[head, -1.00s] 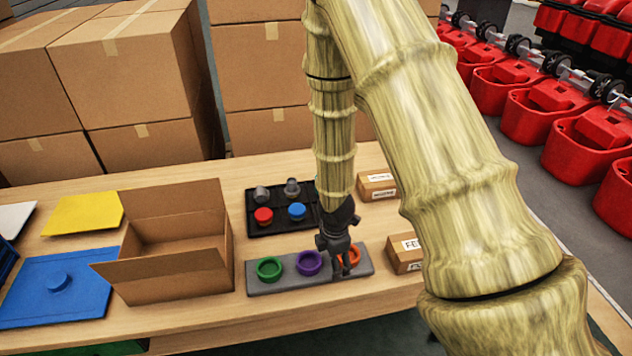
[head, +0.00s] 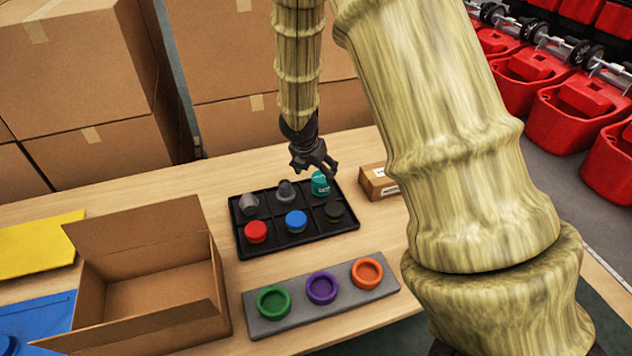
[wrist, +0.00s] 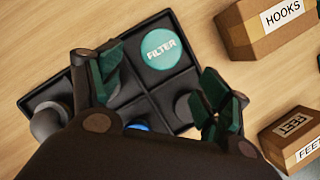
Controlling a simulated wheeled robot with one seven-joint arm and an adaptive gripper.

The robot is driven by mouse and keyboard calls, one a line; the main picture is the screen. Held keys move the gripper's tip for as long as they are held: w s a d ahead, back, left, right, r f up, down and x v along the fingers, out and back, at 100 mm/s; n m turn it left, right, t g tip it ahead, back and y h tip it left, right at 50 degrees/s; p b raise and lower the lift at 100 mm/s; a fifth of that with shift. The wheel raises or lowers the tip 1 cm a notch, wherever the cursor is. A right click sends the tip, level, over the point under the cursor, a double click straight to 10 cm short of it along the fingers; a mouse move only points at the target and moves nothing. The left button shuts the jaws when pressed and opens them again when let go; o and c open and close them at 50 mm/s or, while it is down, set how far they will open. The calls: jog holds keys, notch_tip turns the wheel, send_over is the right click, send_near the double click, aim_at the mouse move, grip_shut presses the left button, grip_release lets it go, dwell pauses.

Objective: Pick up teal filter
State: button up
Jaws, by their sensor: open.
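The teal filter (head: 320,184) stands in the back right compartment of the black tray (head: 243,246). My gripper (head: 316,168) is above the tray's back right part, close to the filter in the head view. My gripper (wrist: 165,88) is open, with teal pads on both fingers and nothing between them. The filter appears apart from both fingers.
The tray also holds a red cap (head: 256,231), a blue cap (head: 296,221), a dark cap (head: 334,211) and two grey fittings. Small boxes (wrist: 265,25) sit right of it. A grey holder (head: 260,325) with coloured rings is in front. An open carton (head: 150,290) stands left.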

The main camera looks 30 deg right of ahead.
aim_at(320, 178)
jog(key=shift+s+d+f, duration=0.1)
jog(key=shift+d+f, duration=0.05)
jog(key=shift+f, duration=0.35)
jog(key=x, duration=0.3)
jog(key=shift+w+f, duration=0.15)
jog(key=shift+w, duration=0.2)
jog(key=shift+s+d+f, duration=0.1)
jog(key=shift+f, duration=0.15)
jog(key=shift+b+x, duration=0.35)
jog(key=shift+x, duration=2.1)
jog(key=shift+d+r, duration=0.1)
jog(key=c, duration=1.1)
jog(key=shift+r, duration=0.15)
